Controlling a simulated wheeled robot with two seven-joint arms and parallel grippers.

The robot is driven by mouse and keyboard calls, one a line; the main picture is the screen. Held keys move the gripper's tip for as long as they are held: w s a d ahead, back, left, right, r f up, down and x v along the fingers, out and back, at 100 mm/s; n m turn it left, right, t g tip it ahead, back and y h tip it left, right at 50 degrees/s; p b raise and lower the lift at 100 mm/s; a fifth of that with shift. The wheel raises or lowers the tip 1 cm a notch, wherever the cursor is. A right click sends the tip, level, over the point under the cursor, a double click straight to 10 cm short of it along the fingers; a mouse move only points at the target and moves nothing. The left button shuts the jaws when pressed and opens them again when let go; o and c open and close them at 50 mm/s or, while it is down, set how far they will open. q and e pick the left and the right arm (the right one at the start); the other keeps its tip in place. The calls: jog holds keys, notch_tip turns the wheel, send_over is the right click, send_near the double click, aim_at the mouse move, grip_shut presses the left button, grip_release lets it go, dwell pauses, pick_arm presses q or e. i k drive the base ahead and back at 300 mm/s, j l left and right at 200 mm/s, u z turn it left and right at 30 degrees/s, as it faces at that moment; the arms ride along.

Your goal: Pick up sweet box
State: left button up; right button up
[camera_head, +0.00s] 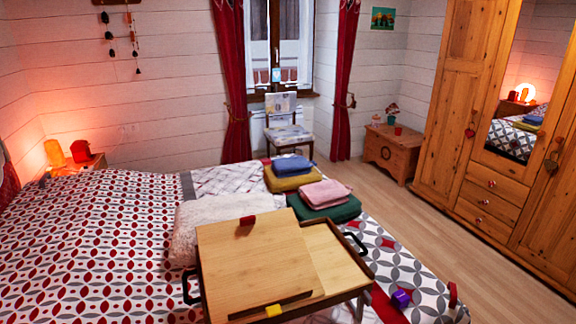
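I cannot tell for sure which item is the sweet box. A small yellow block-like item (274,310) is at the near edge of the wooden bed tray (250,262). A small red item (247,220) is at the tray's far edge. A small purple item (401,298) lies on the bed to the right of the tray, and a small red item (453,294) is at the bed's right edge. They are too small to identify. Neither of my grippers is in view.
The tray with black side handles stands on the patterned bed (90,240). Folded towels (325,194) and a white cushion (205,215) lie behind it. A wooden chest (391,150) and wardrobe (470,120) stand right. The floor (420,215) between bed and wardrobe is clear.

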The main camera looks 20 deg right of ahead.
aim_at(400, 299)
jog(key=z, duration=1.55)
jog(key=i+l+u, duration=0.2)
jog(key=i+l, duration=0.1)
jog(key=l, duration=0.05)
